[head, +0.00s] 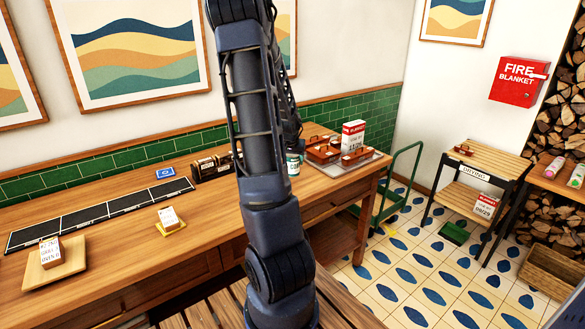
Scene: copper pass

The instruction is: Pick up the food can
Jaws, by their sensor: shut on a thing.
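A small can with a white and green label (293,167), which looks like the food can, stands out just right of my arm, over the far part of the long wooden counter (110,245). My gripper (295,152) is at its top, at the end of my dark forearm, and is shut on it. My upright arm link covers the can's left side and most of the gripper. I cannot tell whether the can touches the counter or is lifted.
Dark jars (211,166) stand left of the can. A black labelled strip (100,213) and small boards (55,262) lie left. A green trolley (394,200) stands beyond the counter's end.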

